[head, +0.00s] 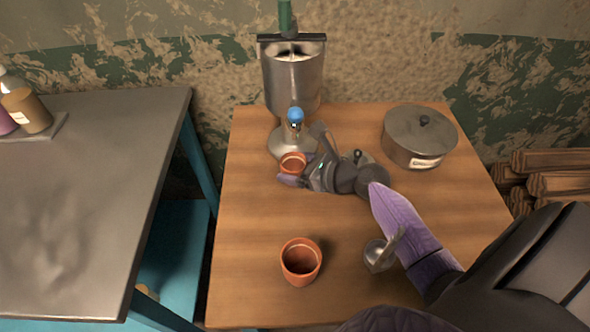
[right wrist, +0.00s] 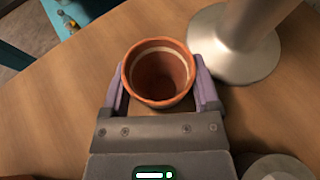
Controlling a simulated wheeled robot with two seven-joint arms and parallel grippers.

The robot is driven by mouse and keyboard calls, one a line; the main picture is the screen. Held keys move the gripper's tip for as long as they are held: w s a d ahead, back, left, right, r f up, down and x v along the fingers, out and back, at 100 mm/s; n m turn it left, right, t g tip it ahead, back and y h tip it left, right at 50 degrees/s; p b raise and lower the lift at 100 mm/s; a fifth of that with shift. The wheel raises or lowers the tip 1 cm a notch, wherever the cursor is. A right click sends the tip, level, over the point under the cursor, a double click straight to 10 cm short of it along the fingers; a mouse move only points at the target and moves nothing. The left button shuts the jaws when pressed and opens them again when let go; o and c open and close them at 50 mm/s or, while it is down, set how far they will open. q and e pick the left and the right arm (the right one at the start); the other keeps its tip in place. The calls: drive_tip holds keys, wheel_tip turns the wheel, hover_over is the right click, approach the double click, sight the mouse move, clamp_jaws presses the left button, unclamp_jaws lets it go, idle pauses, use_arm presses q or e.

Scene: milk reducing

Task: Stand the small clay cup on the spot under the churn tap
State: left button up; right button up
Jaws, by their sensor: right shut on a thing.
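The small clay cup (head: 293,161) is upright, just in front of the metal churn (head: 291,82) and below its blue-knobbed tap (head: 295,117) in the head view. My right gripper (head: 297,172) is shut on it, reaching in from the right. In the right wrist view the cup (right wrist: 160,75) sits between the two purple fingers of the gripper (right wrist: 160,85), looks empty, and is close beside the churn's round foot (right wrist: 232,48). I cannot tell whether the cup's bottom touches the table. The spot under it is hidden. My left gripper is not in view.
A larger clay cup (head: 301,262) stands at the front of the wooden table (head: 245,215). A metal ladle-like item (head: 378,255) lies by my right forearm. A lidded pot (head: 418,138) stands at the back right. A grey-topped table (head: 80,200) is at the left, across a gap.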

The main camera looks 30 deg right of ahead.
drive_tip(key=o, duration=1)
drive_tip(key=shift+o, duration=1.3)
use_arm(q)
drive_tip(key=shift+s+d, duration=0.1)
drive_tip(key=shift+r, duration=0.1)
use_arm(e)
drive_tip(key=shift+s+d+r, duration=0.1)
drive_tip(key=shift+s+r, duration=0.05)
drive_tip(key=shift+r, duration=0.15)
drive_tip(key=p+v, duration=0.3)
drive_tip(key=v, duration=0.8)
drive_tip(key=shift+s+d+p, duration=0.1)
drive_tip(key=shift+p, duration=0.2)
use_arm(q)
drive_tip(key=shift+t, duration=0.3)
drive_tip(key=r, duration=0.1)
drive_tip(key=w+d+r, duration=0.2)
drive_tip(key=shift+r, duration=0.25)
use_arm(e)
drive_tip(key=shift+s, duration=0.15)
